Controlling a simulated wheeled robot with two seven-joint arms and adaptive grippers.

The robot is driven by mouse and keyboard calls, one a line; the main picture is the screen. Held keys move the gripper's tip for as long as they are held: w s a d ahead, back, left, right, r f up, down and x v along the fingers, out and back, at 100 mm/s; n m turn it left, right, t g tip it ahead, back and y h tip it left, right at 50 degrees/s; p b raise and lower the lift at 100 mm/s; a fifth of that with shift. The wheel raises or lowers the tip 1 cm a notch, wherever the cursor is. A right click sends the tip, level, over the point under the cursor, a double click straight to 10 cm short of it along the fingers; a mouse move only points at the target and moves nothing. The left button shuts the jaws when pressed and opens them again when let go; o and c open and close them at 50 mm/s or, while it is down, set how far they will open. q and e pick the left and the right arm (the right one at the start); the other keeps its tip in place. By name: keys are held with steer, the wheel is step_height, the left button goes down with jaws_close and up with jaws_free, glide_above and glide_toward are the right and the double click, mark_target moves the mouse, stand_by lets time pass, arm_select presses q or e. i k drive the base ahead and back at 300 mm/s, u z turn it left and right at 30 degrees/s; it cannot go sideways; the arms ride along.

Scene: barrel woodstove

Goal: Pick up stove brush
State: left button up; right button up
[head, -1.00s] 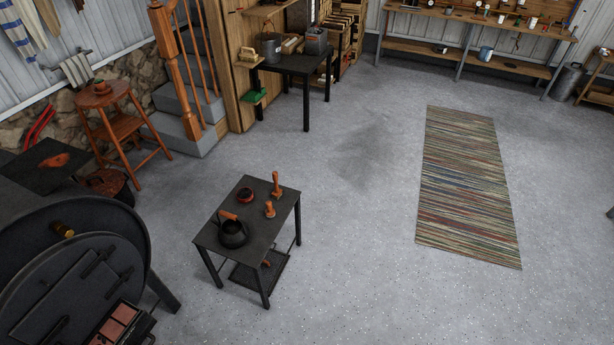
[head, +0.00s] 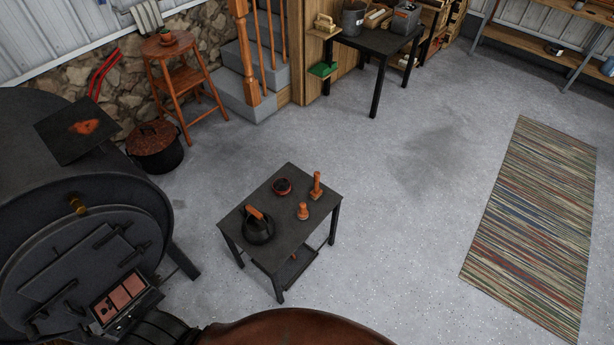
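A small black table (head: 262,206) stands on the floor near the middle of the head view. Two upright wooden-handled items are on its top: a taller one (head: 316,186) at the right corner and a shorter, rounder one (head: 303,211) in front of it. I cannot tell for sure which is the stove brush; bristles are not visible on either. Neither of my grippers can be made out in the view.
The black barrel stove (head: 85,235) fills the left side, close to the table. A lidded pot (head: 156,146) and a wooden step stool (head: 178,80) stand behind it. A striped rug (head: 535,215) lies right. The floor between table and rug is clear.

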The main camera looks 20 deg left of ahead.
mark_target(317, 193)
steer(key=u, duration=0.65)
steer(key=i, duration=0.7)
steer(key=u, duration=0.85)
